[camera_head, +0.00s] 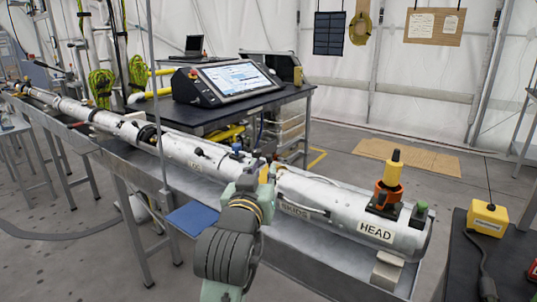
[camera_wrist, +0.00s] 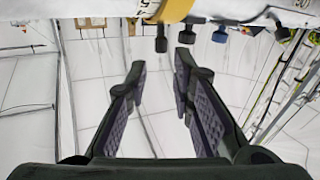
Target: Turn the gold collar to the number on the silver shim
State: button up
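A gold collar (camera_wrist: 175,10) wraps the white tube (camera_wrist: 75,8) at the top edge of the wrist view and is partly cut off. Small dark marks show beside it, too small to read. A yellow-gold patch, apparently the same collar (camera_head: 264,174), shows in the head view on the long white tube, partly behind my gripper. My gripper (camera_wrist: 160,70) is open and empty, its two dark padded fingers apart, with the collar beyond the fingertips and not between them. I cannot make out the silver shim or its number in either view.
Dark and blue knobs (camera_wrist: 219,34) stick out from the tube near the collar. The tube lies on a long metal bench (camera_head: 330,270). A HEAD label (camera_head: 376,232) and an orange-yellow fitting (camera_head: 391,178) are at its right end. A console (camera_head: 225,82) stands behind.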

aim_at(268, 158)
jog(key=w, duration=0.2)
jog(key=w+d+p, duration=0.1)
jog(key=w, duration=0.5)
jog(key=shift+w+d+p, duration=0.25)
jog(key=shift+p, duration=0.1)
jog(key=shift+c, duration=0.4)
grip_shut()
